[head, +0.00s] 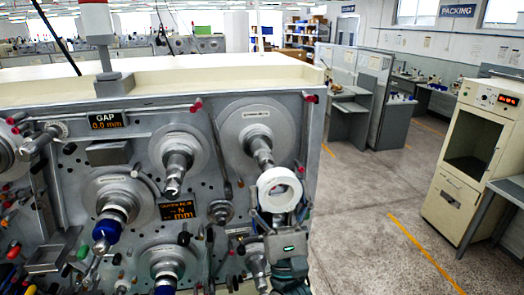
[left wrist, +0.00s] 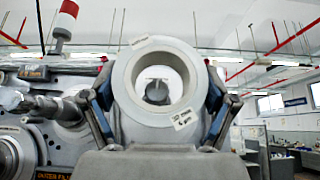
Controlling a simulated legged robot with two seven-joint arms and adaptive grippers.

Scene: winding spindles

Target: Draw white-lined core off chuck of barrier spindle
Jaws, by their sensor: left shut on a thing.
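The white-lined core (head: 266,184) is a thick, pale ring in front of the upper right spindle (head: 258,148) of the machine. In the left wrist view the core (left wrist: 130,85) faces me, with a small label low on its right side. My left gripper (head: 281,218) is shut on the core, with a finger on each side of it (left wrist: 158,100). The dark, round chuck end (left wrist: 157,92) shows through the bore, apart from its wall. I cannot tell whether the chuck tip is still inside the core. The spindle's plate label is too small to read. My right gripper is not in view.
Other spindles (head: 175,160) stick out of the panel to the left, one with a blue end (head: 106,230). A guide bar (head: 217,148) runs close left of the core's spindle. Open floor (head: 370,190) lies right of the machine, before a beige cabinet (head: 465,150).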

